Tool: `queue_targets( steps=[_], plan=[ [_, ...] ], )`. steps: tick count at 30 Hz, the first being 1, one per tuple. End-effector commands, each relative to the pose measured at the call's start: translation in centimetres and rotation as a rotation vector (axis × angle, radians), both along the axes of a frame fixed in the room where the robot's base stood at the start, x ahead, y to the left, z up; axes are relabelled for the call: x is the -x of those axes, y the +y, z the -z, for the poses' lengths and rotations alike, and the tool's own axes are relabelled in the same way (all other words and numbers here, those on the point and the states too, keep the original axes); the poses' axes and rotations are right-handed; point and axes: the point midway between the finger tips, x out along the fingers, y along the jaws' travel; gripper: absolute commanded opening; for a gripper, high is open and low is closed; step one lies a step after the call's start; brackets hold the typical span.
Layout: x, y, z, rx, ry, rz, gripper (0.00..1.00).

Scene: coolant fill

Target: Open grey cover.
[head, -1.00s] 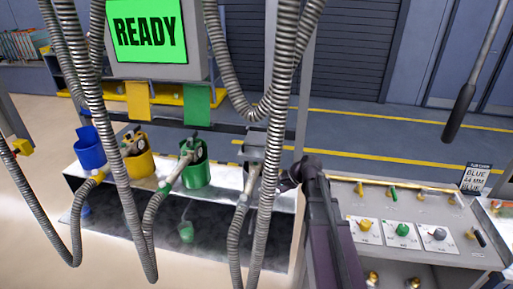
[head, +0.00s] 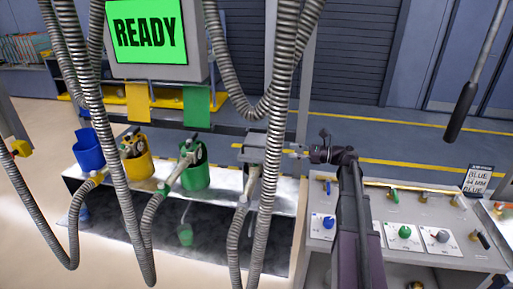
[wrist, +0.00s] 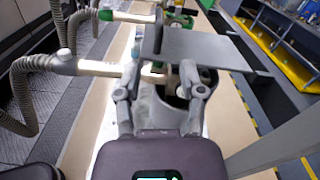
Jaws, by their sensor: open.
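The grey cover (head: 256,140) lies over the grey holder at the right end of the bench in the head view. In the wrist view the grey cover (wrist: 205,49) is a flat plate with an upright piece at its left, just beyond the fingers. A dark round opening shows beneath it, and a grey nozzle with a hose (wrist: 62,62) reaches in from the left. My gripper (head: 298,151) is at the right of the holder, fingers towards it. In the wrist view my gripper (wrist: 158,88) is open with its fingers apart. Whether a finger touches the cover I cannot tell.
Blue (head: 89,153), yellow (head: 137,163) and green (head: 196,174) holders stand left along the bench. Ribbed hoses hang in front. A control panel (head: 400,255) with knobs stands at the right. A screen (head: 146,32) reads READY.

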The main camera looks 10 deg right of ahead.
Motion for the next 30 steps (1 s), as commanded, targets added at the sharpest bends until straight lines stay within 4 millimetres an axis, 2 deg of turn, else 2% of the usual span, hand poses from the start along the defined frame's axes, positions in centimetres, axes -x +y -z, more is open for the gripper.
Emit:
queue_targets(
  steps=[8,14,30],
  plan=[
    [-0.1,0.2,0.0,0.003,-0.001,0.000,0.51],
    [-0.5,1.3,0.0,0.003,-0.001,0.000,0.51],
    [-3.3,8.0,0.0,0.003,-0.001,-0.001,0.51]
  ],
)
